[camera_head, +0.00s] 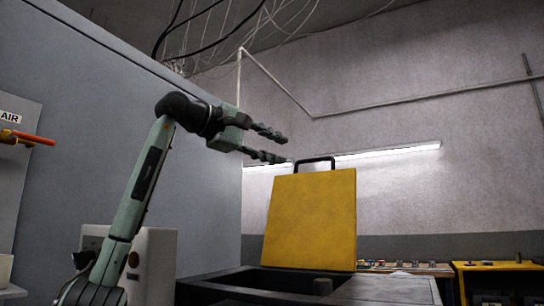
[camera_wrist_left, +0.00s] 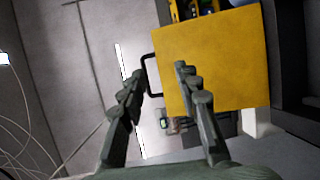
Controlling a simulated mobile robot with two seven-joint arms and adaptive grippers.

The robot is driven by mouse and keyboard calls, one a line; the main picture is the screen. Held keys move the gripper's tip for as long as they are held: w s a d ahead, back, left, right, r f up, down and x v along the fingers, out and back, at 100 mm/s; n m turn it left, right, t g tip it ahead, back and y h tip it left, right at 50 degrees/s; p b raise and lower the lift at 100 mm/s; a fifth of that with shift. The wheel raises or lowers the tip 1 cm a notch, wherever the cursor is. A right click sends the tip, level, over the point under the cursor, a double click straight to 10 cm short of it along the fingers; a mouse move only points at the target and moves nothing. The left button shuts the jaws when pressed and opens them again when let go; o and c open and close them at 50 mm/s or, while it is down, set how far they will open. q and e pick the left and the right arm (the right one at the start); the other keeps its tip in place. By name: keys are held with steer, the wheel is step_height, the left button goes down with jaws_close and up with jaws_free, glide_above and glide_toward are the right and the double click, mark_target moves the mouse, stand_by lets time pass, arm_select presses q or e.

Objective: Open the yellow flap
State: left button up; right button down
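The yellow flap (camera_head: 312,220) stands raised, nearly upright and slightly tilted, at the back of a dark box-like opening. A black bar handle (camera_head: 315,161) sits on its top edge. My left gripper (camera_head: 284,149) is open and empty, up and to the left of the handle, with its fingertips pointing right. In the left wrist view the flap (camera_wrist_left: 208,62) fills the upper right. There the handle (camera_wrist_left: 149,76) appears between the two open fingers, beyond their tips; I see no contact. My right gripper is not in view.
The dark housing (camera_head: 390,290) with its open top lies below the flap. A grey panel wall (camera_head: 90,100) rises on the left. A yellow bench (camera_head: 500,268) and a row of small items stand at the back right. Free air surrounds the gripper.

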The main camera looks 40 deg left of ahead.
arm_select(q)
steer(key=shift+t, duration=0.5)
steer(key=shift+s+d+f, duration=0.2)
steer(key=shift+s+f, duration=0.45)
steer(key=shift+s, duration=0.2)
steer(key=shift+s+d+f, duration=0.2)
steer(key=shift+s+f, duration=0.4)
steer(key=shift+s, duration=0.25)
